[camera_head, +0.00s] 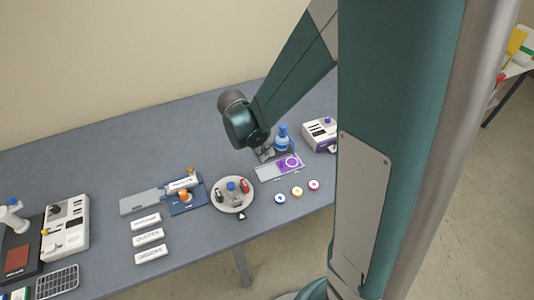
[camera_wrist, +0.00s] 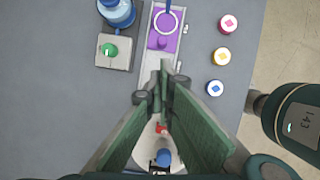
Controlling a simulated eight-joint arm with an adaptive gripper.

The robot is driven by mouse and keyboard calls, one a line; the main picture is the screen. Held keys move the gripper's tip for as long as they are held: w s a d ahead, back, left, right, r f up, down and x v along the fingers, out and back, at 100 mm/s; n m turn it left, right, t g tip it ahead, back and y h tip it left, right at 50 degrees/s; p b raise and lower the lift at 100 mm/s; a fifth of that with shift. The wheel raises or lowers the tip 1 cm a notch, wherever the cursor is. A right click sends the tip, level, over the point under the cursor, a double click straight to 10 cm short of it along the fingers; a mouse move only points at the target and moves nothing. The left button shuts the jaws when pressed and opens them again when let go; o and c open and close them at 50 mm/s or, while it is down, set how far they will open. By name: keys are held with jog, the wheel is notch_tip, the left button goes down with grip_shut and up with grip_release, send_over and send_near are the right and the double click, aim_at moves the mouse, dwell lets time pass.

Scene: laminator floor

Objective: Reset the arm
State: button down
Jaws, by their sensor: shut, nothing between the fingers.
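My teal arm reaches in from the upper right in the head view and bends down to my gripper (camera_head: 264,153) above the table, beside a purple-and-grey plate (camera_head: 268,173) and a blue bottle (camera_head: 282,138). In the wrist view the two dark green fingers of my gripper (camera_wrist: 166,80) come together at their tips, shut, with nothing seen between them. The purple part of the plate (camera_wrist: 163,42) lies just past the tips. The blue bottle (camera_wrist: 117,12) stands to its left on a grey base with a green knob (camera_wrist: 110,50).
A round tray (camera_head: 217,207) with small items is left of the plate. Coloured round pieces (camera_head: 297,191) lie near the front edge. A white-and-purple device (camera_head: 319,132) stands to the right. White labelled blocks (camera_head: 149,237) lie further left. The back left table (camera_head: 70,160) is clear.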

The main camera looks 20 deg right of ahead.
jog(key=shift+a+r, duration=0.1)
jog(key=shift+r, duration=0.1)
dwell(0.6)
jog(key=s+a+r+m+t+y+b, duration=0.2)
jog(key=s+r+m+t, duration=0.1)
jog(key=s+r+m, duration=0.5)
jog(key=s+a+r+m+t+y+b, duration=0.2)
jog(key=s+a+r+m+t, duration=0.1)
jog(key=s+r+m, duration=0.5)
jog(key=shift+s+a+r+m+t, duration=0.15)
jog(key=shift+s+r+m+t, duration=0.35)
jog(key=shift+m, duration=1.4)
jog(key=shift+w+r, duration=0.1)
dwell(0.8)
notch_tip(320, 180, down, 16)
jog(key=b, duration=1.6)
dwell(0.5)
